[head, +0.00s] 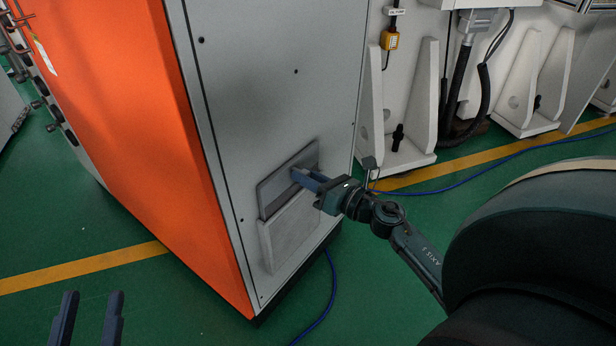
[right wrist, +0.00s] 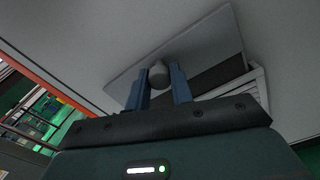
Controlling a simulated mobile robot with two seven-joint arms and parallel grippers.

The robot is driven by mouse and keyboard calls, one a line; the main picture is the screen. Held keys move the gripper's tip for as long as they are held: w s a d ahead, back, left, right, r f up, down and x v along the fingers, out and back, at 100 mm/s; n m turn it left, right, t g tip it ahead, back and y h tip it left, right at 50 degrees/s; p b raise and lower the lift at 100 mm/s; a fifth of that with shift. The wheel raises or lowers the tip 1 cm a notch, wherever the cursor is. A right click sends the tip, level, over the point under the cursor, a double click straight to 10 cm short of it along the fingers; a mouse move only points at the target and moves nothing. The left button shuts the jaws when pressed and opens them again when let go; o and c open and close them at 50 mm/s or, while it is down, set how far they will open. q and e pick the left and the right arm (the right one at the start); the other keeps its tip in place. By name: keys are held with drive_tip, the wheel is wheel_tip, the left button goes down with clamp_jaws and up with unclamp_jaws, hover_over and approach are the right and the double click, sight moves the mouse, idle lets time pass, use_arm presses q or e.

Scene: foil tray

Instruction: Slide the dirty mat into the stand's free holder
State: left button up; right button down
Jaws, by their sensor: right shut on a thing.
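A flat grey plate with a round knob (right wrist: 158,74) is at the side of the orange and grey cabinet; I see no clear sign of a mat. The plate (head: 273,190) is tilted and lies just above a pale, shallow holder (head: 290,236) on the cabinet's grey side. The plate (right wrist: 212,42) and holder (right wrist: 248,88) also show in the right wrist view, with a dark band between them. I cannot tell how deep the plate's lower edge sits. My right gripper (head: 297,175) is shut on the knob. My left gripper (head: 92,293) is open and empty, low at the left.
The orange and grey cabinet (head: 120,90) fills the left and middle. White brackets (head: 410,110) and black cables stand behind at the right. A blue cable (head: 328,300) runs over the green floor. The floor at the lower left is clear.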

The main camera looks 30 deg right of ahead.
use_arm(q)
wheel_tip(320, 180, down, 3)
drive_tip(key=s+a+n+g+y+p, duration=0.25)
drive_tip(key=g+y+p, duration=0.25)
drive_tip(key=p, duration=0.6)
wheel_tip(320, 180, up, 7)
drive_tip(key=a+n+p, duration=0.2)
drive_tip(key=p, duration=0.5)
drive_tip(key=shift+s+a+y, duration=0.25)
drive_tip(key=shift+a+y, duration=0.05)
drive_tip(key=shift+a, duration=0.1)
idle(0.3)
drive_tip(key=shift+n, duration=0.25)
